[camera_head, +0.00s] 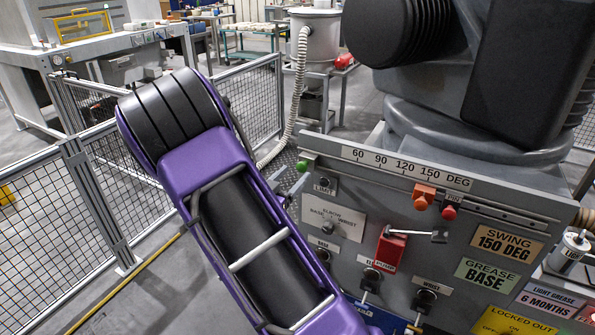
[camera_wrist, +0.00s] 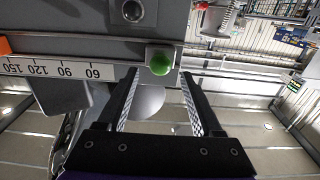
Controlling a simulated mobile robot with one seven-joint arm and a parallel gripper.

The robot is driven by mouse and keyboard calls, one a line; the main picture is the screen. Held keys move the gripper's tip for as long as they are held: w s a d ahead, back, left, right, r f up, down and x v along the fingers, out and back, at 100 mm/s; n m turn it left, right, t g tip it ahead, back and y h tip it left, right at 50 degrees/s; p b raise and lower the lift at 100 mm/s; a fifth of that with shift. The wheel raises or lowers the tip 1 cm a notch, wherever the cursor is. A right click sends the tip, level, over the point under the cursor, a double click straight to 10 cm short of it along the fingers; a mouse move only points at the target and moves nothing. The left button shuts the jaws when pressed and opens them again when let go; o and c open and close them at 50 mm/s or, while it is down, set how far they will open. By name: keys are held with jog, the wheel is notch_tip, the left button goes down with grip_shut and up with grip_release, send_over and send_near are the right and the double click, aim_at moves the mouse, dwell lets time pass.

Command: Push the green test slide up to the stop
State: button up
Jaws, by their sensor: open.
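The green test slide (camera_head: 302,165) shows as a small green knob at the left end of the degree scale, left of the 60 mark. In the wrist view the green knob (camera_wrist: 160,60) appears between the tips of my open gripper (camera_wrist: 158,76), with space on both sides. I cannot tell whether its tips are level with the knob in depth. An orange block (camera_head: 424,196), apparently the stop, sits below the 150 mark. An orange edge (camera_wrist: 4,46) shows at the far left of the wrist view. In the head view my purple arm hides most of the gripper.
The scale (camera_head: 405,170) runs along the panel's top edge. A red knob (camera_head: 449,212) sits right of the orange block, by the PIN label. A red lockout tag (camera_head: 390,250) and several switches are below. Mesh fencing (camera_head: 135,190) stands at left.

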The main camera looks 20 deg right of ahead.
aim_at(300, 168)
jog(key=shift+x, duration=1.55)
jog(key=shift+c, duration=0.2)
grip_shut()
